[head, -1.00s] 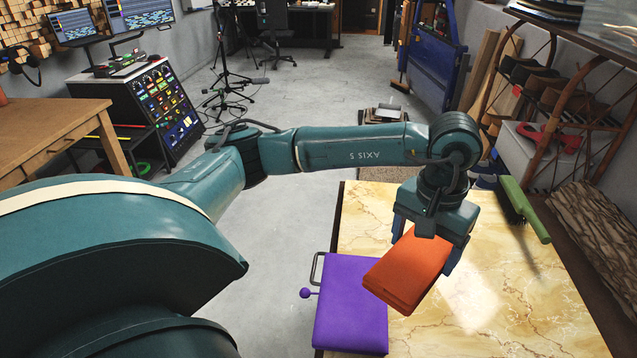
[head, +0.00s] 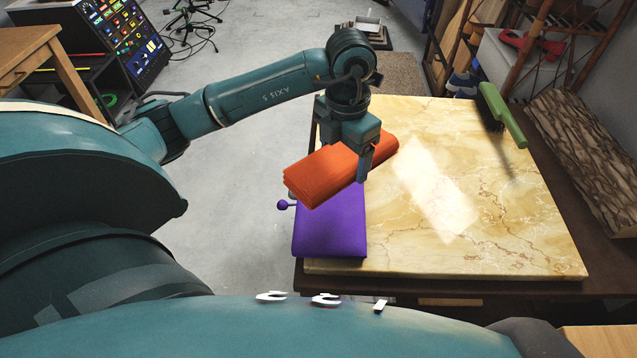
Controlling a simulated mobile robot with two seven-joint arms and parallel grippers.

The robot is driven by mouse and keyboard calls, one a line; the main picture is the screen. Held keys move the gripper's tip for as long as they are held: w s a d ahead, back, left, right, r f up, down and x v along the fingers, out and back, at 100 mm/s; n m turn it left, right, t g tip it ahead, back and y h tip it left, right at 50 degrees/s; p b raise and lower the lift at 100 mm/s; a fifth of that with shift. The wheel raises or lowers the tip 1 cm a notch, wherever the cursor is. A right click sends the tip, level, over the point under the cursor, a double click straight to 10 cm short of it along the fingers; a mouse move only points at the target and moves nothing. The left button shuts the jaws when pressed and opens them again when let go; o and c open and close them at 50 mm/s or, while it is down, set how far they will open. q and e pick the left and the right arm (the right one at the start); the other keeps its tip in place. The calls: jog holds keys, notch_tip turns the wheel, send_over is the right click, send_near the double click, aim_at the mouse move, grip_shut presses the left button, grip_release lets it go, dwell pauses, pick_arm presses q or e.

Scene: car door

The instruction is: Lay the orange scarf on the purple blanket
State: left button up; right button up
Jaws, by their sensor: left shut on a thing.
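The orange scarf (head: 330,172) is a folded, thick rectangle, tilted and held in my left gripper (head: 366,165). The gripper points down and is shut on the scarf. The purple blanket (head: 332,230) is a flat folded rectangle at the left edge of the marble-topped table (head: 470,235). The scarf is above the far part of the blanket and hides some of it. I cannot tell whether the scarf's lower edge touches the blanket. My right gripper is not in view.
A green-handled brush (head: 503,115) lies at the table's far right corner. A purple knob (head: 283,205) sticks out left of the blanket. The middle and right of the marble top are clear. A rough wood slab (head: 590,160) is beyond the right edge.

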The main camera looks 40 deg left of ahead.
pick_arm(q)
jog(key=n, duration=0.1)
jog(key=f+n, duration=0.1)
jog(key=n, duration=0.1)
jog(key=a+n, duration=0.1)
jog(key=n, duration=0.1)
jog(key=shift+s+f, duration=0.1)
jog(key=shift+f, duration=0.1)
jog(key=n, duration=0.2)
jog(key=f+n, duration=0.1)
jog(key=n, duration=0.1)
jog(key=shift+a+b, duration=0.3)
jog(key=shift+n, duration=0.3)
notch_tip(320, 180, down, 10)
jog(key=shift+r, duration=0.1)
jog(key=o, duration=1.1)
jog(key=shift+c, duration=0.2)
